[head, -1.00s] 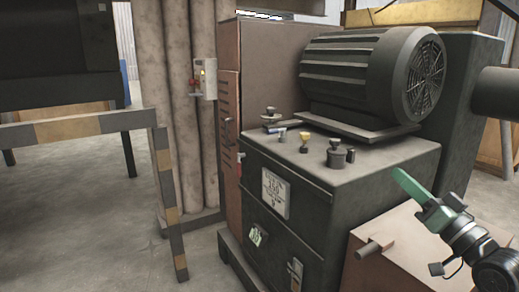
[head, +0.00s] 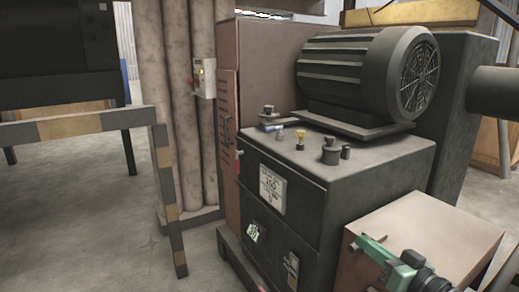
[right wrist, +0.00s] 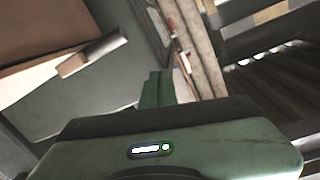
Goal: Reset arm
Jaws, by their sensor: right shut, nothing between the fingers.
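My right gripper (head: 372,249) is at the lower right of the head view, with its green fingers together and nothing between them. It points left, in front of the brown box beside the machine; I cannot tell whether it touches the box. In the right wrist view the green fingers (right wrist: 157,90) stand closed together above the gripper body. My left gripper is not in either view.
A dark machine cabinet (head: 290,225) with a large ribbed motor (head: 350,80) stands at centre. The brown box (head: 450,232) adjoins it at right. A striped barrier (head: 70,127) stands at left. Floor (head: 90,220) under and around the barrier is clear.

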